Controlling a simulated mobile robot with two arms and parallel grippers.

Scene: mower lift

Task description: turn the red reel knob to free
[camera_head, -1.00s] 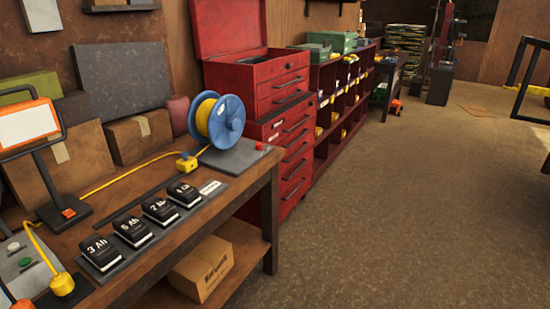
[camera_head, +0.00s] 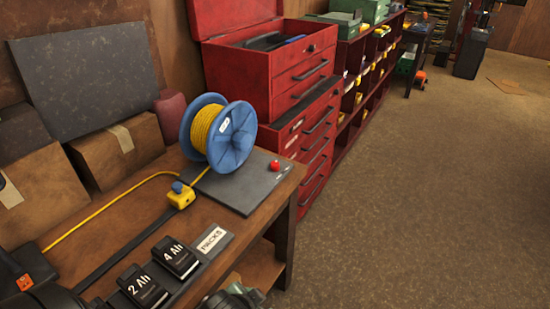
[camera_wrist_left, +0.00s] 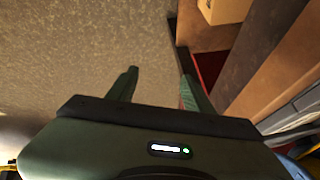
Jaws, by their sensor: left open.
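The red reel knob (camera_head: 275,165) is a small round knob on the dark grey base plate (camera_head: 244,192) at the right end of the workbench. The blue reel (camera_head: 232,138) wound with yellow cord stands on the plate, left of the knob. My left gripper (camera_wrist_left: 158,84) is open in the left wrist view, with two green fingers apart and nothing between them. It points over the floor beside the bench, away from the knob. A dark green piece of my arm shows at the bottom edge of the head view. My right gripper is not in view.
A yellow cord runs from the reel past a yellow block (camera_head: 181,196) with a blue top. Black battery packs (camera_head: 176,258) lie at the bench front. A red tool chest (camera_head: 290,75) stands behind the bench. Open floor (camera_head: 420,210) lies to the right.

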